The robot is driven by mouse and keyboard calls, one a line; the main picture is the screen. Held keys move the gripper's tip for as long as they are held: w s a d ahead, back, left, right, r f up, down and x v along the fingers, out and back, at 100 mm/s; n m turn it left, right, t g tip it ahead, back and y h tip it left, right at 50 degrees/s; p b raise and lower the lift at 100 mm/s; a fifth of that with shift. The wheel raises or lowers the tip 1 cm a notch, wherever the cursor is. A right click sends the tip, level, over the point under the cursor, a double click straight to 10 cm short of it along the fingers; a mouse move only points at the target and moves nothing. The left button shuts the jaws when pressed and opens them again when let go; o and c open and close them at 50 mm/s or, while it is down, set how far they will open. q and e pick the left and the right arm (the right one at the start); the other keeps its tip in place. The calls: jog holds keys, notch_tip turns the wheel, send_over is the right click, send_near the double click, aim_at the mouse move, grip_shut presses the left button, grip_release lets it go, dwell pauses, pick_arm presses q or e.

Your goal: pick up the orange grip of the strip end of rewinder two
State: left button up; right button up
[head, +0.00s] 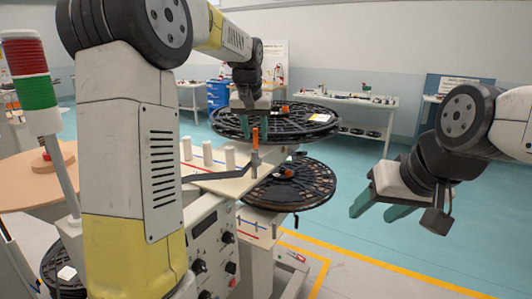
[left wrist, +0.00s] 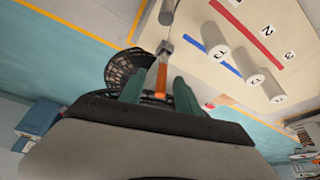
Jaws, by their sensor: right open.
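The orange grip (head: 255,137) stands upright at the end of a dark strip (head: 212,177), over the front part of the pale machine top. My left gripper (head: 250,125) is just above it, pointing down, with its green fingers apart. In the left wrist view the orange grip (left wrist: 161,82) lies between the two fingers (left wrist: 159,88), with a gap visible on each side. Whether the fingers are fully level with it is hard to tell. My right gripper (head: 377,207) is open and empty, out over the floor at the right.
White posts (head: 207,152) stand left of the grip; they show numbered in the left wrist view (left wrist: 216,52). Black reels sit behind, one upper (head: 300,118) and one lower (head: 310,185). A red-green signal tower (head: 32,88) stands at far left. Floor at right is clear.

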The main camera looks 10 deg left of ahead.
aim_at(257, 147)
pick_arm(q)
jog(key=x, duration=0.6)
jog(key=shift+a+f, duration=0.2)
jog(key=shift+f, duration=0.05)
jog(key=shift+c, duration=0.5)
grip_shut()
